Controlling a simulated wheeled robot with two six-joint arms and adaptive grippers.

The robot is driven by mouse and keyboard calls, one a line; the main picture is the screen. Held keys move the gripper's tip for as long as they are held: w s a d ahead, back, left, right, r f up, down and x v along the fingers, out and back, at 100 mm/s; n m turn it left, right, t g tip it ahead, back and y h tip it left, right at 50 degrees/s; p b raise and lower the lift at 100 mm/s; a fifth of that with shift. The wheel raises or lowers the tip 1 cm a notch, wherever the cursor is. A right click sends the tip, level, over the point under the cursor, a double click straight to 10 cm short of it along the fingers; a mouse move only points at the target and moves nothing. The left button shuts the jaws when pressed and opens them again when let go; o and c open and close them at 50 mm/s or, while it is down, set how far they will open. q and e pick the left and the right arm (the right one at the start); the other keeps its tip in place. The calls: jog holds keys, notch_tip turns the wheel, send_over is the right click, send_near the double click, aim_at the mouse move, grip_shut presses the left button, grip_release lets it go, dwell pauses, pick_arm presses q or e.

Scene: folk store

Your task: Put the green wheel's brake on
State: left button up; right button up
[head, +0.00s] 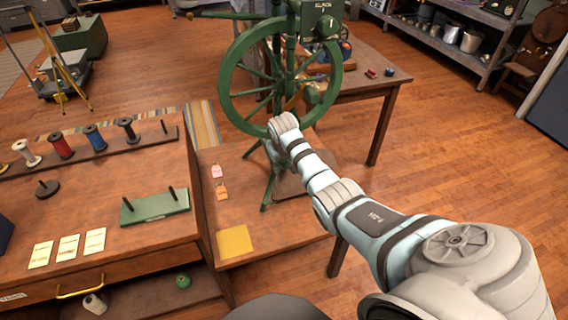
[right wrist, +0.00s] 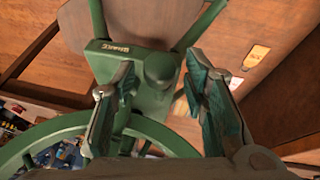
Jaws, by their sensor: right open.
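The green wheel (head: 228,85) is a large spoked spinning wheel on a green stand, in the middle of the head view. Its rim (right wrist: 65,128) crosses the lower left of the right wrist view. There, a small green plate with lettering that seems to read BRAKE (right wrist: 115,48) sits beside a round-topped green knob (right wrist: 160,70). My right gripper (right wrist: 161,64) is open, its two fingers on either side of the knob with gaps between. In the head view my right arm reaches the wheel's lower rim, and its fingers are hidden. My left gripper is out of view.
A green box with a dial (head: 327,22) sits at the top of the wheel. A wooden table (head: 372,88) stands behind it on the right. The bench at left holds a spool rack (head: 90,152), a green pegged block (head: 155,207) and cards. Open floor lies at right.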

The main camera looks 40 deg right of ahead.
jog(key=shift+c, duration=0.2)
grip_shut()
